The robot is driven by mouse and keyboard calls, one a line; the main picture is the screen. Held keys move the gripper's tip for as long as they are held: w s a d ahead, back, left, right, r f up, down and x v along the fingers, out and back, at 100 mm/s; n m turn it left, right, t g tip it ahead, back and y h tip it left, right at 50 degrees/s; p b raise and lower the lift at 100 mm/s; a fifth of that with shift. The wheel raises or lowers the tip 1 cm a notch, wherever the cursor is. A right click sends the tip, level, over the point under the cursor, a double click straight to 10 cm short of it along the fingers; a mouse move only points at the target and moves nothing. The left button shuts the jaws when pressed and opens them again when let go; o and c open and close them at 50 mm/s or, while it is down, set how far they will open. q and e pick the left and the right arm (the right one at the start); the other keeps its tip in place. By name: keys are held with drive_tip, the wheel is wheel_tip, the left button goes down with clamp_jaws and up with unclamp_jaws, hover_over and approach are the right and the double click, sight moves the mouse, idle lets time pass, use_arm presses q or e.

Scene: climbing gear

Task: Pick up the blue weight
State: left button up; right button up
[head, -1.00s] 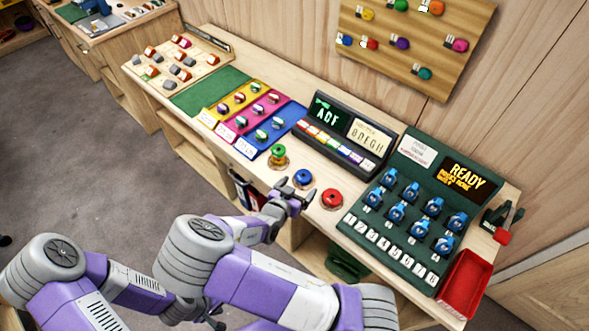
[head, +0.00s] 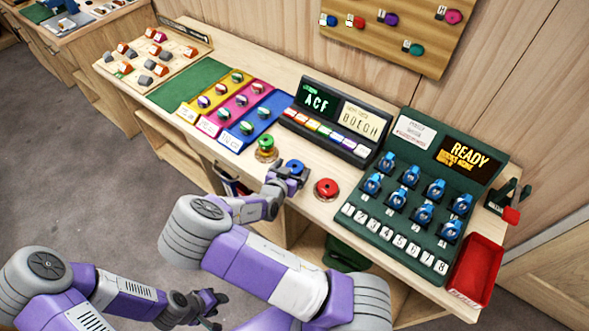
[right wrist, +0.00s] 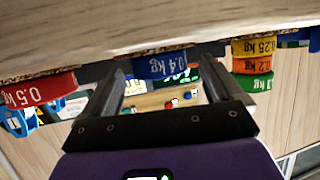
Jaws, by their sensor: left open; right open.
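The blue weight (head: 294,166) stands near the front edge of the bench, between the stacked weights and the red weight. It reads 0.4 kg upside down in the right wrist view (right wrist: 166,66). My right gripper (head: 289,173) is open at the blue weight. In the right wrist view my right gripper's fingers (right wrist: 163,76) stand on either side of it, with gaps visible; I cannot tell whether either touches it. My left gripper (head: 214,303) is open and empty, low beside the bench.
A green, orange and yellow weight stack (head: 265,149) is close on the left. The red weight (head: 326,188) is on the right. Behind stands a display console (head: 330,120); further right are a dark green panel with blue devices (head: 405,205) and a red tray (head: 475,270).

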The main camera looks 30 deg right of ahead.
drive_tip(key=shift+w+d+f, duration=0.15)
drive_tip(key=shift+w+d, duration=0.1)
drive_tip(key=shift+d, duration=0.05)
drive_tip(key=shift+c, duration=0.4)
drive_tip(key=c, duration=1.4)
